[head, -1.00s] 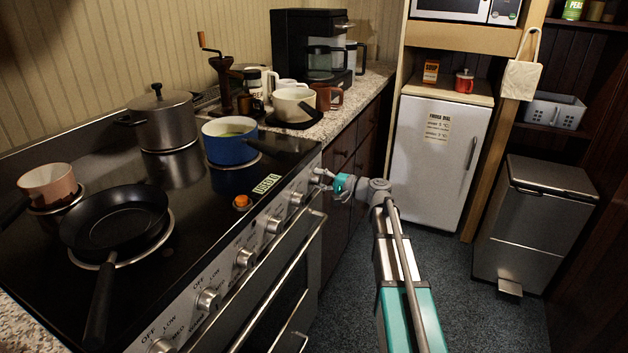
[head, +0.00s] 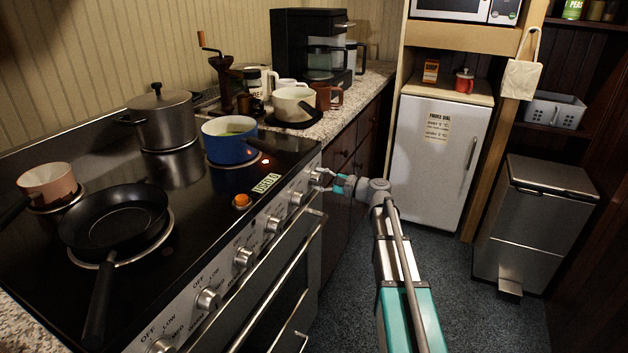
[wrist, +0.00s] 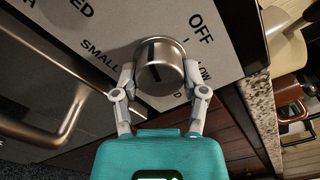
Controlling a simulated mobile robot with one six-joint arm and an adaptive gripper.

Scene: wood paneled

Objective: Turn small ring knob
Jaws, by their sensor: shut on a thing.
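The small ring knob (wrist: 160,68) is a round metal knob on the stove's front panel, with a dark line on its face that runs roughly up and down in the wrist view. "OFF" and "LOW" are printed to its right and "SMALL" to its left. My gripper (wrist: 160,80) is shut on it, one grey finger on each side. In the head view my gripper (head: 322,178) is at the far right end of the knob row, and its fingers largely hide the knob there.
An oven door handle (wrist: 72,118) runs close to my gripper. The stove (head: 190,215) bears a black frying pan (head: 115,220), a blue pot (head: 228,140), a grey lidded pot (head: 162,122) and a pink pan (head: 47,182). Open floor (head: 440,265) lies to the right.

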